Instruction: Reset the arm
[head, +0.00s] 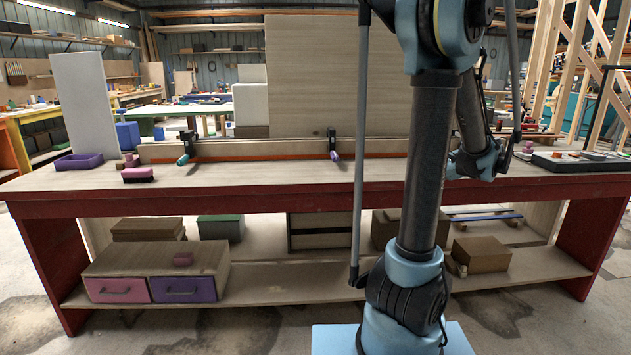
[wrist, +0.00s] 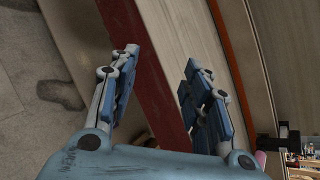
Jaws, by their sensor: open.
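My arm (head: 431,160) stands in front of the workbench in the head view, its dark and light-blue links crossing the right half of the picture. A lower link of it reaches down near the bench top at the right. My gripper (wrist: 160,62) shows in the wrist view with its two blue-grey fingers spread apart. It is open, and nothing is between the fingertips. The red front edge of the bench (wrist: 150,70) runs behind the gap between them. In the head view I cannot make out the fingers, as my arm covers that area.
The long workbench (head: 300,182) carries a purple tray (head: 79,162), a pink-topped block (head: 137,175), clamps (head: 187,147) and a dark tray (head: 580,164). A two-drawer box (head: 155,262) sits on the lower shelf. The bench top's middle front is clear.

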